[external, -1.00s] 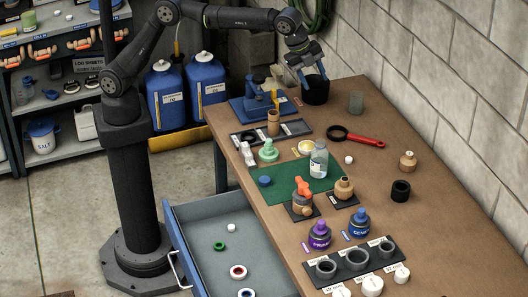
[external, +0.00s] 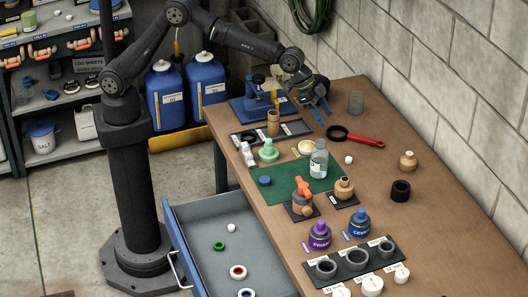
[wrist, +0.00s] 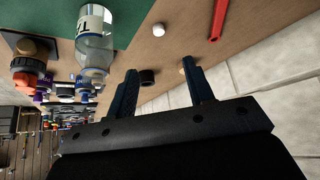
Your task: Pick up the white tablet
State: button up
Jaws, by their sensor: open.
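A small rounded white piece (external: 348,160), which looks like the white tablet, lies on bare brown tabletop right of the green mat. In the wrist view it (wrist: 158,29) shows at top centre, beyond the fingertips. Another small white piece (external: 231,227) lies in the open drawer. My gripper (external: 321,106) is at the table's far end, tilted, its blue fingers apart and nothing seen between them. In the wrist view my gripper (wrist: 160,68) is also open, well short of the white piece on the table.
A clear bottle (external: 318,160) stands on the mat close to the white piece.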

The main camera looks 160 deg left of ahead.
send_near(348, 158)
jog(key=x, duration=0.2)
jog(key=shift+f, duration=0.3)
jog(key=shift+x, duration=2.75)
jog(key=shift+w+r, duration=0.1)
jog(key=shift+w, duration=0.05)
grip_shut()
